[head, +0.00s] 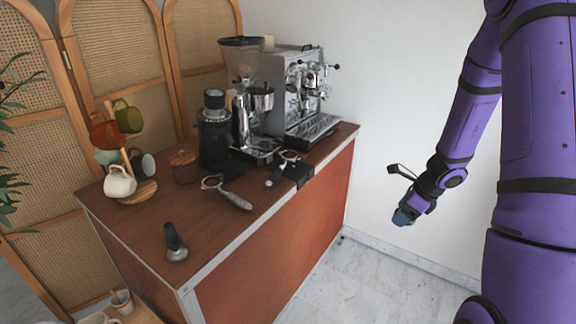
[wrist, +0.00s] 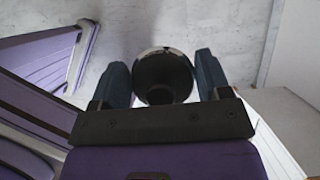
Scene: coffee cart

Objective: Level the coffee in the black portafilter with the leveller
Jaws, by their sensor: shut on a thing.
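My gripper (head: 403,217) is off to the right of the counter, over the floor. In the wrist view my gripper (wrist: 166,85) is shut on a round dark thing with a shiny rim, which looks like the leveller (wrist: 163,78). In the head view the held thing is hidden or too small to make out. A portafilter (head: 289,156) lies at the counter's front edge by a black stand (head: 299,174). A second portafilter (head: 212,183), with a grey handle, lies to its left. I cannot tell the coffee in either.
A tamper (head: 174,245) stands on the near end of the brown counter (head: 135,220). A grinder (head: 214,135), another grinder (head: 241,100) and an espresso machine (head: 305,95) stand at the back. A mug tree (head: 140,180) is at left. Floor (head: 350,275) around my gripper is clear.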

